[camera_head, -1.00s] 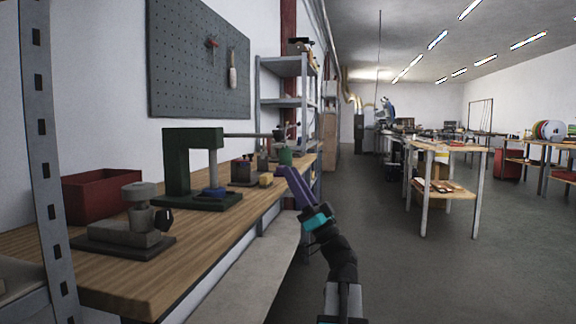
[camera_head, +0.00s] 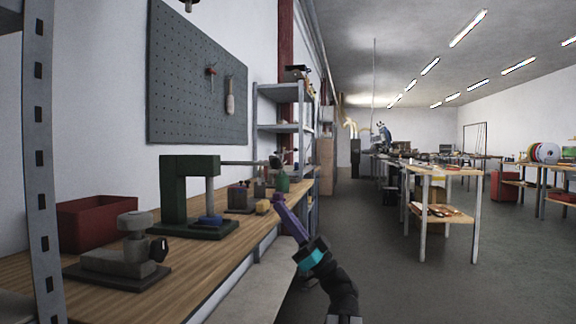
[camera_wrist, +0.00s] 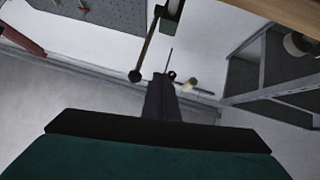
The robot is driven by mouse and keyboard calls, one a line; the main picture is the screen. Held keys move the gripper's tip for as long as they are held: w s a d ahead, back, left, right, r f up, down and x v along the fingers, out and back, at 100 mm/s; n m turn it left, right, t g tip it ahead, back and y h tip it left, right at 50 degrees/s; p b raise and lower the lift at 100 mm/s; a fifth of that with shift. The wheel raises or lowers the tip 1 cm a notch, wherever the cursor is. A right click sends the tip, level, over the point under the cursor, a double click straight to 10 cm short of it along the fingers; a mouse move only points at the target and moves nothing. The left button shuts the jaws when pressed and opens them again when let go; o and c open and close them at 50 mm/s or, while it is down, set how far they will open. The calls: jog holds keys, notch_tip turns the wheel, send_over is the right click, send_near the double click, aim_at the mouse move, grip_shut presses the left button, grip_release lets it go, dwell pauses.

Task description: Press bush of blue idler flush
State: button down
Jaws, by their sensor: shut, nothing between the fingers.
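A green press (camera_head: 185,185) stands on the wooden bench, with a long lever (camera_head: 243,163) reaching right to a dark knob. A blue round part, apparently the idler (camera_head: 210,219), lies on its base under the ram. Its bush is too small to make out. My gripper (camera_head: 277,197) is shut and empty, in the air at the bench's front edge, right of the press and below the lever's end. In the wrist view my shut fingers (camera_wrist: 168,78) point away, and a rod with a black knob (camera_wrist: 135,76), probably the lever, is just left of them.
A grey fixture (camera_head: 125,258) and red bin (camera_head: 97,222) sit on the bench at left. A yellow block (camera_head: 263,208), a dark-red device (camera_head: 240,197) and a green bottle (camera_head: 282,182) are near my gripper. The aisle (camera_head: 400,260) at right is clear.

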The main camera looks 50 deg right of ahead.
jog(key=n+g+y+p, duration=0.2)
jog(key=n+y, duration=0.1)
jog(key=w+a+n+g+y+p, duration=0.1)
jog(key=n+y, duration=0.1)
jog(key=shift+a+f+g+p, duration=0.1)
jog(key=shift+f+g+p, duration=0.2)
jog(key=shift+f+g, duration=0.1)
jog(key=s+d+r+g+p, duration=0.1)
jog(key=s+d+r+p, duration=0.2)
jog(key=p, duration=1.5)
jog(key=s+d+r+g+p, duration=0.1)
jog(key=s+d+r+p, duration=0.2)
jog(key=p, duration=1.6)
jog(key=d+r, duration=0.4)
jog(key=r, duration=0.3)
jog(key=shift+d+h, duration=0.25)
jog(key=shift+h, duration=0.05)
jog(key=shift+r, duration=0.1)
